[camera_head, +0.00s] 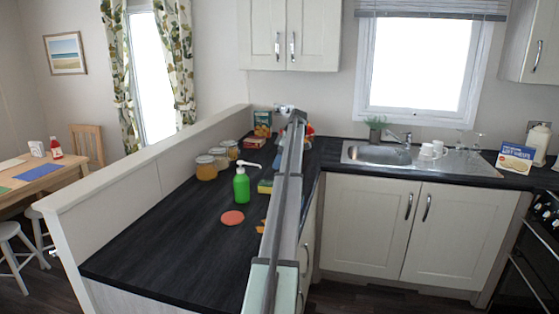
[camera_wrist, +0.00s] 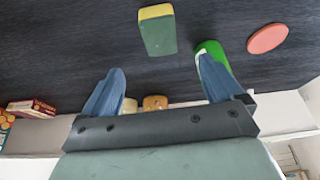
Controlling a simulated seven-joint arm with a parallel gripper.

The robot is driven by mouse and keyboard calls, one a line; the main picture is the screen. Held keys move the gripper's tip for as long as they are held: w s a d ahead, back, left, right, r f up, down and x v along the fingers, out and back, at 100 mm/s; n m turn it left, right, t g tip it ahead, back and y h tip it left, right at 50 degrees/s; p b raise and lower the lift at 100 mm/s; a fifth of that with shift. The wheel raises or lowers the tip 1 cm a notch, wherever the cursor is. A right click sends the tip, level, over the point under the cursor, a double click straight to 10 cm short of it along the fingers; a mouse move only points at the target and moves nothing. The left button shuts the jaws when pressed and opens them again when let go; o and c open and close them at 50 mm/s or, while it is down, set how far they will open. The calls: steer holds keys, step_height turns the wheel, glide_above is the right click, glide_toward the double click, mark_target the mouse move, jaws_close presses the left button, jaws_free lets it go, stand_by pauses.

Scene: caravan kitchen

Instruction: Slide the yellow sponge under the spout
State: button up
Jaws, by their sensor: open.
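The yellow sponge (camera_head: 265,186) lies on the dark counter to the right of the green pump bottle, partly hidden by my arm in the head view. In the wrist view the sponge (camera_wrist: 157,32) shows a green face and a yellow edge, ahead of my fingers and apart from them. The green bottle (camera_head: 241,186) stands upright with a white spout (camera_head: 246,163) on top that points left. The bottle (camera_wrist: 211,50) is partly behind a finger in the wrist view. My gripper (camera_wrist: 158,78) is open and empty between its blue fingers.
A coral disc (camera_head: 232,217) lies in front of the bottle. Several jars (camera_head: 206,168) and a box (camera_head: 262,122) stand along the low wall. A sink (camera_head: 378,154) with a tap (camera_head: 399,137) is to the right. The counter's front left is bare.

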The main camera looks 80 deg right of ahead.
mark_target(269, 183)
steer(key=x, duration=1.3)
steer(key=shift+w+f, duration=0.15)
steer(key=shift+f, duration=0.2)
steer(key=shift+c, duration=0.3)
steer(key=c, duration=1)
steer(key=shift+o, duration=0.2)
steer(key=shift+s+a, duration=0.15)
steer(key=shift+a, duration=1.7)
steer(key=shift+s+a, duration=0.15)
steer(key=shift+a, duration=1.7)
steer(key=shift+s+a, duration=0.15)
steer(key=shift+a, duration=1.75)
